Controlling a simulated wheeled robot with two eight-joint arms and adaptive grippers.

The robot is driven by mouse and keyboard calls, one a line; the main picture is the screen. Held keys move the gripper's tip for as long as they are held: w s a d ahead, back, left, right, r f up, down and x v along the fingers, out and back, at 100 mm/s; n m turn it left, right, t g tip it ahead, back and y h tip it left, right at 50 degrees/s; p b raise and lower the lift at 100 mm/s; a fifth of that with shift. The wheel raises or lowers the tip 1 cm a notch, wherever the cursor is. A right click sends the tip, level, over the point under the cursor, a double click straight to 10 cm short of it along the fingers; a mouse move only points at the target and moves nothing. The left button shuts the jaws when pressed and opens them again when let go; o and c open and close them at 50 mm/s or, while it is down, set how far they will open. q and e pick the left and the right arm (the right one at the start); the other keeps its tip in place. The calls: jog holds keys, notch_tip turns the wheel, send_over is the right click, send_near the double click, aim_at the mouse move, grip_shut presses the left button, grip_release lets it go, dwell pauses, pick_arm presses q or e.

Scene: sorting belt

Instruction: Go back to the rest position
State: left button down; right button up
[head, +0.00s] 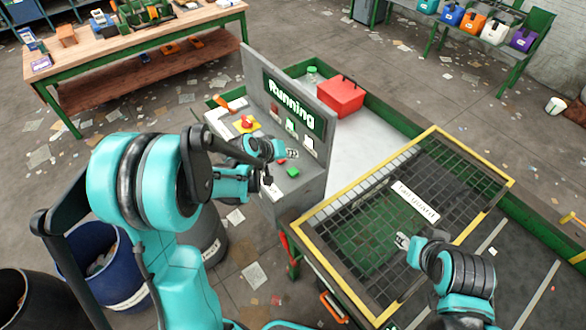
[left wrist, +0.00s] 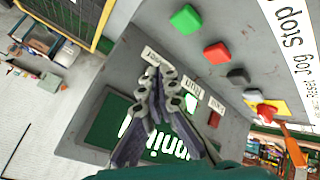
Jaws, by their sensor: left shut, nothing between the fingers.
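My left gripper (head: 291,153) is over the grey control console (head: 300,195), in front of its panel. The left wrist view shows its fingers (left wrist: 168,82) closed together with nothing between them. The fingers overlap the view of the screen and white labels; I cannot tell whether they touch the console. My right gripper (head: 402,241) is above the mesh guard (head: 350,225) at the lower right; whether its fingers are open or shut is unclear.
The console has a green button (left wrist: 186,18), a red button (left wrist: 216,53) and a screen (head: 293,103) reading "Running". A red box (head: 341,97) stands behind it. A blue bin (head: 100,265) is at lower left. A workbench (head: 140,50) stands at the back left.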

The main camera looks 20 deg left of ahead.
jog(key=shift+f, duration=0.1)
dwell(0.6)
pick_arm(q)
jog(key=shift+s+f, duration=0.1)
jog(key=shift+m+y, duration=0.4)
jog(key=s+b, duration=0.1)
jog(key=b, duration=0.1)
jog(key=s+f+b, duration=0.1)
jog(key=s+b, duration=0.1)
jog(key=s+d+b, duration=0.1)
jog(key=b, duration=0.1)
jog(key=shift+s+f, duration=0.3)
jog(key=s+f+m+y+b, duration=0.1)
jog(key=s+f+b, duration=0.4)
jog(key=s+b, duration=0.3)
jog(key=s+f+m+g+y+b, duration=0.1)
jog(key=s+f+b, duration=0.5)
jog(key=s, duration=0.6)
jog(key=shift+s+a+m+y+b, duration=0.15)
jog(key=shift+a+m+y+b, duration=0.35)
jog(key=shift+b, duration=0.4)
pick_arm(e)
notch_tip(320, 180, down, 22)
jog(key=shift+r, duration=0.15)
pick_arm(q)
jog(key=shift+d, duration=0.1)
